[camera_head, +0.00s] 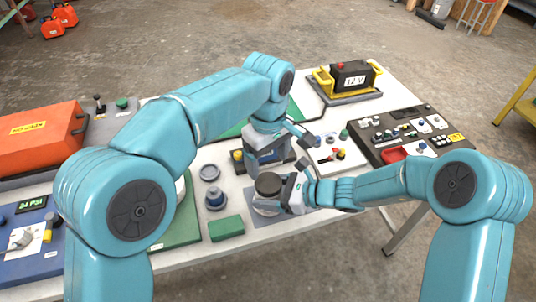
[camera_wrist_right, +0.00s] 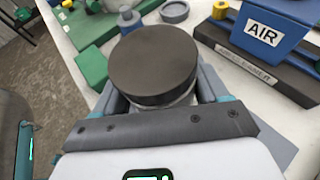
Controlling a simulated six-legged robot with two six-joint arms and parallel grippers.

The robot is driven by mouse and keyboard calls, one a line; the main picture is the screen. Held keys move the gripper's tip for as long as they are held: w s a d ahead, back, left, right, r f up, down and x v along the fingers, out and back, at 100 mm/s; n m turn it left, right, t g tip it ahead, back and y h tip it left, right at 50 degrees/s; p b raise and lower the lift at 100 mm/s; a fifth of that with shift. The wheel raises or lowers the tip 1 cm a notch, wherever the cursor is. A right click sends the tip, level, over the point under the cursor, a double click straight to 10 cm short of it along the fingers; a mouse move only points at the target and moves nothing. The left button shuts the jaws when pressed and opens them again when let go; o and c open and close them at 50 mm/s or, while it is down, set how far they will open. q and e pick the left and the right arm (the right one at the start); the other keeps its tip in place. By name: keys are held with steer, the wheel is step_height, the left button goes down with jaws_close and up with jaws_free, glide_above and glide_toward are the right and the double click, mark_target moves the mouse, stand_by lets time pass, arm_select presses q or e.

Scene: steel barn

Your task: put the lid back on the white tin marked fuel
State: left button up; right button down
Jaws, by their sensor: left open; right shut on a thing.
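The white tin (camera_head: 266,210) stands over a grey mat near the table's front edge. A dark round lid (camera_head: 269,184) is on top of it and looks level; how firmly it sits cannot be told. In the right wrist view the lid (camera_wrist_right: 152,62) hides most of the tin (camera_wrist_right: 184,99), and no fuel marking is visible. My right gripper (camera_wrist_right: 160,102) is shut on the tin, its fingers on either side just below the lid. My left gripper (camera_head: 300,134) is open, above and behind the tin, apart from the lid.
A blue block marked AIR (camera_wrist_right: 262,32) stands on a dark base close behind the tin. A green block (camera_head: 227,228) and a blue-grey round piece (camera_head: 215,199) lie to the left. A 12 V battery (camera_head: 353,75) and a dark panel (camera_head: 405,133) are further right.

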mark_target(269, 182)
arm_select(q)
step_height(269, 182, down, 7)
stand_by(0.3)
steer(key=shift+c, duration=0.3)
steer(key=c, duration=0.8)
steer(key=m, duration=0.3)
steer(key=shift+m, duration=0.3)
steer(key=o, duration=1)
steer(key=shift+o, duration=0.7)
